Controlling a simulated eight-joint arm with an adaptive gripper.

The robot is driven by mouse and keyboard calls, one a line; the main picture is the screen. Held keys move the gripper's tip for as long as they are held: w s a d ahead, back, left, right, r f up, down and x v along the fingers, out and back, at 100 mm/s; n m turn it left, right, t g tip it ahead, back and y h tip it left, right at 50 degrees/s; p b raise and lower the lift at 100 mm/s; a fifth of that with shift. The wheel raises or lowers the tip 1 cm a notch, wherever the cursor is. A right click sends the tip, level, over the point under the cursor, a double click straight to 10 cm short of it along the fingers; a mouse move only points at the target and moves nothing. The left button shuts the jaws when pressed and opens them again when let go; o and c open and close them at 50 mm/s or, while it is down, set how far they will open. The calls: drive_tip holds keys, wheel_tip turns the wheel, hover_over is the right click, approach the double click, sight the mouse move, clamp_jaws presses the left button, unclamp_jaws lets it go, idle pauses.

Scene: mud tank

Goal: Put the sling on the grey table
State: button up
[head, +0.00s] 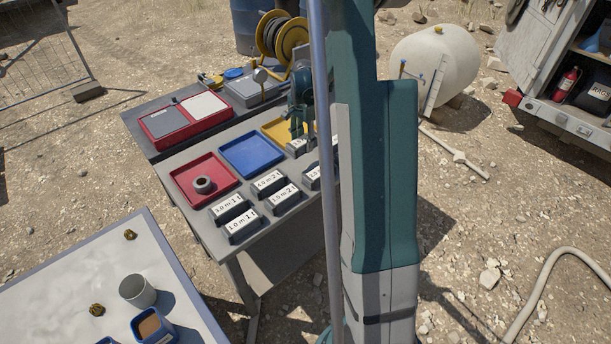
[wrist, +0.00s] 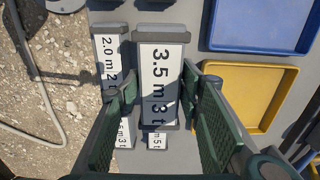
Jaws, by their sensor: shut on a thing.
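My gripper (wrist: 161,88) is shut on a dark sling block with a white label reading "3.5 m 3 t" (wrist: 161,75). A finger lies along each side of it. The block looks larger than its neighbours and overlaps them in the wrist view; its height above the surface is hard to tell. In the head view my gripper (head: 300,112) is over the far right part of the grey table (head: 190,160), partly behind my own arm. The held block cannot be made out clearly there.
Several similar labelled blocks (head: 243,226) stand in rows on the grey table. A red tray (head: 212,164) with a small ring, a blue tray (head: 252,155) and a yellow tray (head: 273,129) lie behind them. A pale table (head: 90,285) with cups stands at the front left.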

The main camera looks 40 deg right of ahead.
drive_tip(key=shift+s+d, duration=0.1)
idle(0.3)
hover_over(304, 166)
drive_tip(key=shift+f, duration=3.1)
drive_tip(key=shift+f+b, duration=0.35)
drive_tip(key=shift+f, duration=1.55)
drive_tip(key=shift+f, duration=0.15)
drive_tip(key=o, duration=1.1)
drive_tip(key=shift+r, duration=0.2)
drive_tip(key=shift+r+p, duration=0.45)
drive_tip(key=shift+r, duration=5.55)
